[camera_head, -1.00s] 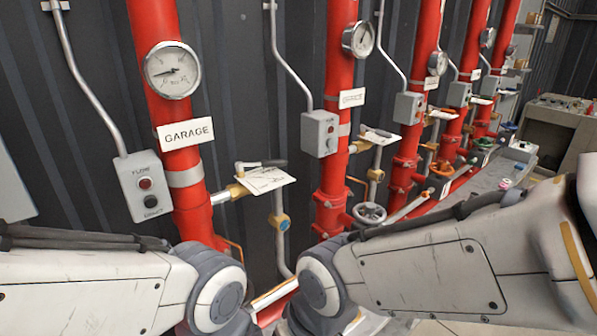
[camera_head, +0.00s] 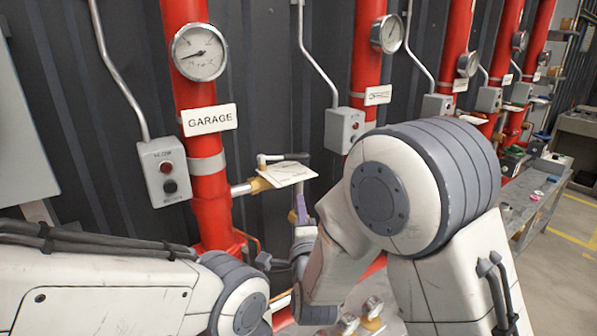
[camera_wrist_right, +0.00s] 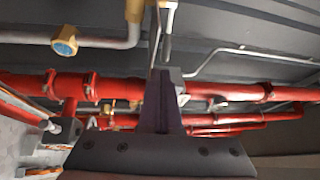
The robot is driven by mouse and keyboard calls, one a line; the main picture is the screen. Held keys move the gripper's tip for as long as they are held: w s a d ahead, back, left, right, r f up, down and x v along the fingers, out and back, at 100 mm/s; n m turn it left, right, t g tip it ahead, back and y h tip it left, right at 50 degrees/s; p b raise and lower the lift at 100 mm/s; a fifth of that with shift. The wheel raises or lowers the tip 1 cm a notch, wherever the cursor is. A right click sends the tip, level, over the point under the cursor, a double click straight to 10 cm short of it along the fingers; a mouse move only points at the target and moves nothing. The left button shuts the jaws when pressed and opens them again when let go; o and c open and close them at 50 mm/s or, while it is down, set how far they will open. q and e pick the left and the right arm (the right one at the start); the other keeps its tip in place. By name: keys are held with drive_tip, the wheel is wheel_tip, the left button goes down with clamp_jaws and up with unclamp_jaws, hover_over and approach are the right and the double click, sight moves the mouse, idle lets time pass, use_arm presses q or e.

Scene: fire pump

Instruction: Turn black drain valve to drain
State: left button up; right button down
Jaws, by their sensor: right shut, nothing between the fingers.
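The black valve lever (camera_head: 284,156) sits on a brass valve body (camera_head: 262,185) on the side branch of the GARAGE pipe. A white tag (camera_head: 290,174) hangs at it and hides part of the valve. My right gripper (camera_head: 300,196) is just below the tag, its slim purple fingers pointing up, shut and empty. In the right wrist view the shut fingers (camera_wrist_right: 162,72) reach towards the brass valve (camera_wrist_right: 134,10); whether they touch anything I cannot tell.
The red GARAGE riser (camera_head: 208,165) carries a gauge (camera_head: 199,52) and a grey FLOW box (camera_head: 166,172), left of the valve. Another red riser (camera_head: 368,70) stands to the right, with more beyond. A grey bench (camera_head: 540,200) stands at right.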

drive_tip(key=p, duration=0.6)
approach(298, 160)
drive_tip(key=shift+m+t, duration=0.3)
drive_tip(key=x, duration=0.5)
drive_tip(key=shift+w, duration=0.2)
drive_tip(key=shift+w+a, duration=0.1)
drive_tip(key=shift+w, duration=0.6)
